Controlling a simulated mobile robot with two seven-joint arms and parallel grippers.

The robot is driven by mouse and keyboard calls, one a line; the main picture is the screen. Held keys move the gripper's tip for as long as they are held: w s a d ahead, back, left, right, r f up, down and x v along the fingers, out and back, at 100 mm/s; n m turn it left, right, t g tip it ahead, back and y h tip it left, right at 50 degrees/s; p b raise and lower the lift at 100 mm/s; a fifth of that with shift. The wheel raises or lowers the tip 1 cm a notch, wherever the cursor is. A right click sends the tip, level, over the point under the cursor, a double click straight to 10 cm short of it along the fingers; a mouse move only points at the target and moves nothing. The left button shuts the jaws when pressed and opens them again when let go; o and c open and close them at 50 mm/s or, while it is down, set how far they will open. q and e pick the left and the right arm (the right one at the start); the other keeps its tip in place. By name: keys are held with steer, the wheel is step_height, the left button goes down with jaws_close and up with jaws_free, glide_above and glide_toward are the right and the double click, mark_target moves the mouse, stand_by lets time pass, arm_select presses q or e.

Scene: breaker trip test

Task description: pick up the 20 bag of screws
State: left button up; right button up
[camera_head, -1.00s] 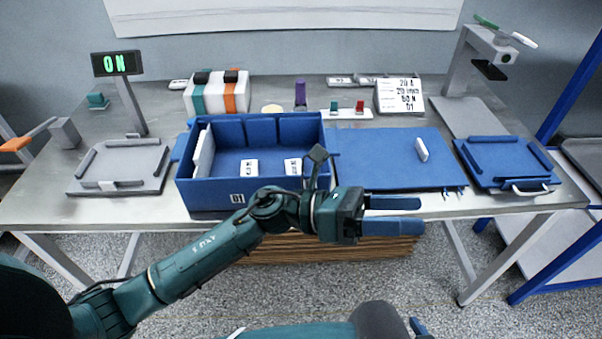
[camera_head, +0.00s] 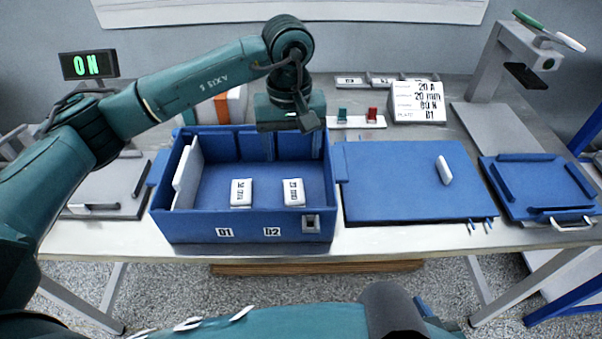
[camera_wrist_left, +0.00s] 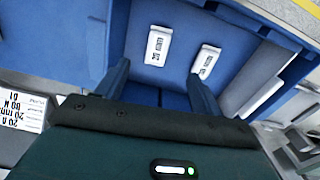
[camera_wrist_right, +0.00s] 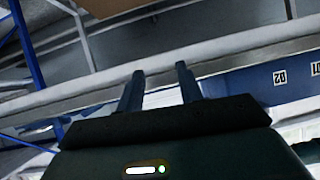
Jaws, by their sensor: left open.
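Two small white labelled packets, a left one (camera_head: 241,193) and a right one (camera_head: 293,192), lie apart on the floor of the blue bin (camera_head: 190,226). Their print is too small to tell which is the 20 bag. Both also show in the left wrist view, one nearer the middle (camera_wrist_left: 159,45) and one to its right (camera_wrist_left: 205,61). My left gripper (camera_head: 293,156) points down at the back of the bin, open and empty, with the packets beyond its fingertips (camera_wrist_left: 158,70). My right gripper (camera_wrist_right: 160,72) is open and empty, low in front of the table.
A white divider (camera_head: 188,172) stands at the bin's left side. A blue board (camera_head: 400,195) with a white piece on it lies to the right, then a blue tray (camera_head: 540,185). A sign (camera_head: 418,102) and a red switch (camera_head: 372,114) stand behind. The bin walls surround the packets.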

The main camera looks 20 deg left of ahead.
mark_target(294, 192)
arm_select(q)
steer(key=f, duration=0.4)
steer(key=f+p, duration=0.1)
steer(key=f, duration=0.3)
steer(key=w+f+p, duration=0.1)
steer(key=f, duration=0.4)
steer(key=shift+c, duration=0.2)
steer(key=c, duration=1.1)
